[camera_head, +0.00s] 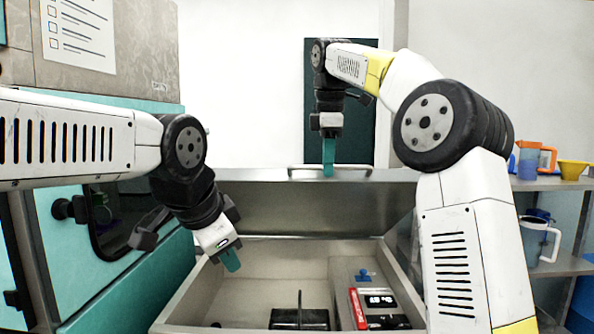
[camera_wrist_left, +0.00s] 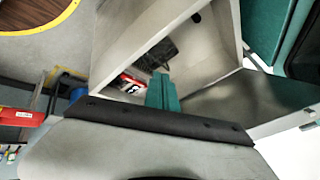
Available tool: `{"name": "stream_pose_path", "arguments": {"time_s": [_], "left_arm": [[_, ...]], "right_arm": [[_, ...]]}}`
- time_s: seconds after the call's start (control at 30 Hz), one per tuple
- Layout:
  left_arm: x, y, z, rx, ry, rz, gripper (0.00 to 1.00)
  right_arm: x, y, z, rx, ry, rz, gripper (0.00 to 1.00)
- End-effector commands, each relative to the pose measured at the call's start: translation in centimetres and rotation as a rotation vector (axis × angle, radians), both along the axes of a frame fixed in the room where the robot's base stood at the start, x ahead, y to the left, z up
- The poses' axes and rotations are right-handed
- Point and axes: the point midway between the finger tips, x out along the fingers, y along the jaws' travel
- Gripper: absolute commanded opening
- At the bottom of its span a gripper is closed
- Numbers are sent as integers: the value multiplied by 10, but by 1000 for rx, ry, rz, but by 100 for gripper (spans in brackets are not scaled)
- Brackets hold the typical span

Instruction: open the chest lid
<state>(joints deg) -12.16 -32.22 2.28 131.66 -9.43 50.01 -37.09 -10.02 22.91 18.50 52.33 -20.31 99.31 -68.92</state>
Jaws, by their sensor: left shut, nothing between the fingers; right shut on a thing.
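The chest (camera_head: 190,300) stands in front of me with its inside in view. Its grey lid (camera_head: 330,212) is raised and leans up at the back, with a bar handle (camera_head: 350,168) along its top edge. My right gripper (camera_head: 328,158) is shut on the handle, teal fingers pointing down. My left gripper (camera_head: 231,260) is shut and empty over the left part of the chest; its teal fingers also show in the left wrist view (camera_wrist_left: 162,92).
A teal cabinet (camera_head: 120,285) stands close on the left.

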Motion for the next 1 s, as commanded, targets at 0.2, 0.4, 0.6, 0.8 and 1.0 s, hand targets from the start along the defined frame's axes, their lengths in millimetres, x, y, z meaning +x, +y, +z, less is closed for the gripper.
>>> {"name": "stream_pose_path", "arguments": {"time_s": [0.2,0.4,0.6,0.8,1.0], "left_arm": [[37,-21,43,397,-99,-523,0],[68,-46,83,768,-178,-980,0],[94,-75,120,1124,-230,-1385,0],[109,-95,144,1365,-248,-1640,0],[116,-102,149,1452,-249,-1728,0]], "right_arm": [[4,-1,-4,-3,2,-4,0],[4,-1,-4,-4,2,-3,0],[4,-1,-4,-4,2,-3,0],[4,-1,-4,-4,1,-3,0],[4,-1,-4,-4,1,-3,0]]}}
